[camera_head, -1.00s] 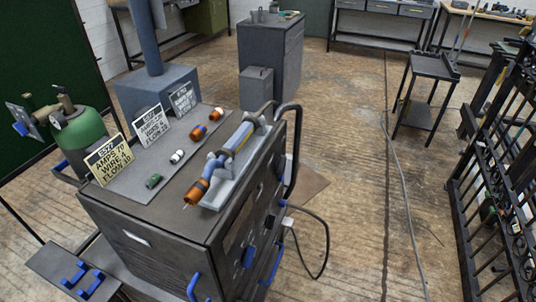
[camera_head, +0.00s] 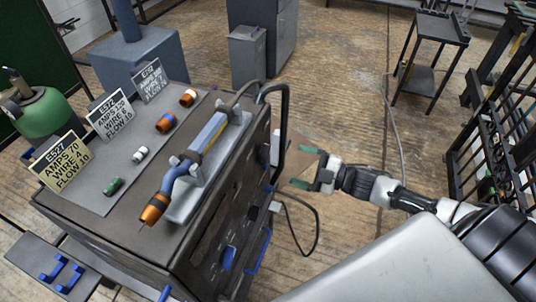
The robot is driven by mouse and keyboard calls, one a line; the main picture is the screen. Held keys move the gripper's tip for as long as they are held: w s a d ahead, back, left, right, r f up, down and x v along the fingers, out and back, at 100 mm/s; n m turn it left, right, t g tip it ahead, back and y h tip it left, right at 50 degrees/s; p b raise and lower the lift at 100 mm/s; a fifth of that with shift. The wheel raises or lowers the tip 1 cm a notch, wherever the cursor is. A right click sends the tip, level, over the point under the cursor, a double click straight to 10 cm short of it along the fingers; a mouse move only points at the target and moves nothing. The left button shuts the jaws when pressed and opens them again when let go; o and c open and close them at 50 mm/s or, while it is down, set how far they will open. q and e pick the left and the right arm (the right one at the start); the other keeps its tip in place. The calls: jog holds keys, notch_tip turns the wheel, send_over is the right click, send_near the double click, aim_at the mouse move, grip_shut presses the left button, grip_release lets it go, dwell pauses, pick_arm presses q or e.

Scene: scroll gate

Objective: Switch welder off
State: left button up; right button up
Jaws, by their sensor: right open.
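The welder (camera_head: 100,233) is a dark box-shaped machine at the left and centre. Its front panel faces right and carries blue controls (camera_head: 228,257) and a blue handle (camera_head: 258,250). The panel is seen at a steep angle, so I cannot tell which control is the power switch. A welding torch (camera_head: 195,160) with an orange nozzle rests on a holder on top. My right gripper (camera_head: 303,167) is open and empty, with green-tipped fingers pointing left, to the right of the welder's black side handle (camera_head: 284,120) and apart from it. My left gripper is not in view.
Three setting cards (camera_head: 109,115) and several small coloured nozzle parts (camera_head: 140,154) sit on the welder's top. A black cable (camera_head: 313,222) loops beside its front. A green gas cylinder (camera_head: 42,113) stands at left. A black metal gate (camera_head: 490,150) stands at right. The floor between is mostly clear.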

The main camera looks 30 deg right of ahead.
aim_at(268, 156)
jog(key=p+x, duration=0.1)
jog(key=x, duration=0.8)
jog(key=shift+w+a, duration=0.15)
jog(key=shift+w, duration=0.15)
jog(key=shift+f, duration=0.1)
jog(key=c, duration=0.9)
